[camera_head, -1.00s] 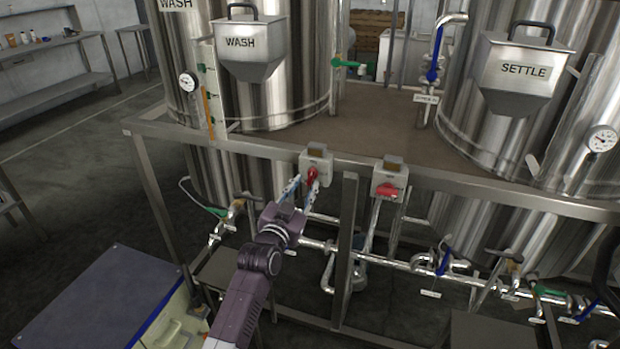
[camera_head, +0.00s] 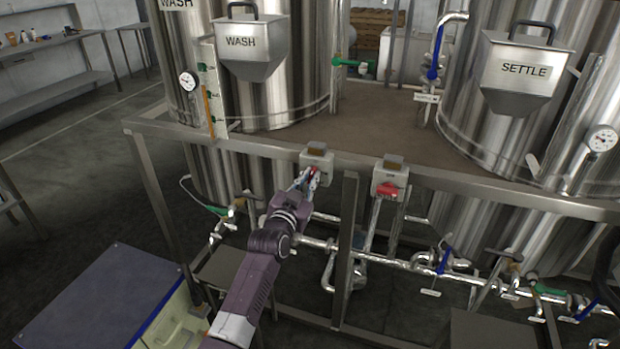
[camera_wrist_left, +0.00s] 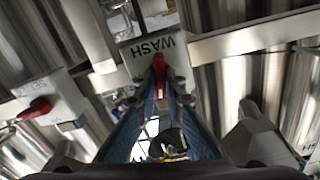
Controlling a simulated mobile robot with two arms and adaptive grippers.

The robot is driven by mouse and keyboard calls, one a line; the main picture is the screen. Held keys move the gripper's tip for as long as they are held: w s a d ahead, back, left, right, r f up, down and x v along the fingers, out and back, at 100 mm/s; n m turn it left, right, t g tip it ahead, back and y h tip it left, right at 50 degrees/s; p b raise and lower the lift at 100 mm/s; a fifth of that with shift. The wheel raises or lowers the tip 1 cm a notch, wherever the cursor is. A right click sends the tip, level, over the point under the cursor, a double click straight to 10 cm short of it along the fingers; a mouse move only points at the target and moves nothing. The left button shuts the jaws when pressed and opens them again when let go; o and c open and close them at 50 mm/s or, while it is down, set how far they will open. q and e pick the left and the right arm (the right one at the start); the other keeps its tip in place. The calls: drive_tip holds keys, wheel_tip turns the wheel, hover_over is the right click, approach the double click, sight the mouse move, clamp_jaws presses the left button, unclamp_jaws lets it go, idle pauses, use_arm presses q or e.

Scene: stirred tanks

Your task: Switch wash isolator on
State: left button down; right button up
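The wash isolator is a grey box with a red handle (camera_wrist_left: 159,76) below an upside-down WASH label in the left wrist view. In the head view its box (camera_head: 317,159) is on the frame rail, with the handle mostly covered. My left gripper (camera_head: 309,177) is at this handle. In the left wrist view its blue fingers (camera_wrist_left: 160,96) converge on both sides of the handle's near end and look shut on it. The handle points toward the gripper, crosswise to the neighbouring handle. My right gripper is not in view.
A second isolator (camera_head: 389,178) with a red, sideways handle is just right; it also shows in the left wrist view (camera_wrist_left: 37,108). An upright post (camera_head: 346,250) stands between them, below the rail. Pipes (camera_head: 400,265) and valves run lower down.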

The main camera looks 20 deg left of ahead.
use_arm(q)
drive_tip(key=shift+n+p, duration=0.3)
drive_tip(key=shift+n, duration=1.1)
drive_tip(key=c, duration=2)
unclamp_jaws()
drive_tip(key=s, duration=1.2)
drive_tip(key=shift+a, duration=0.3)
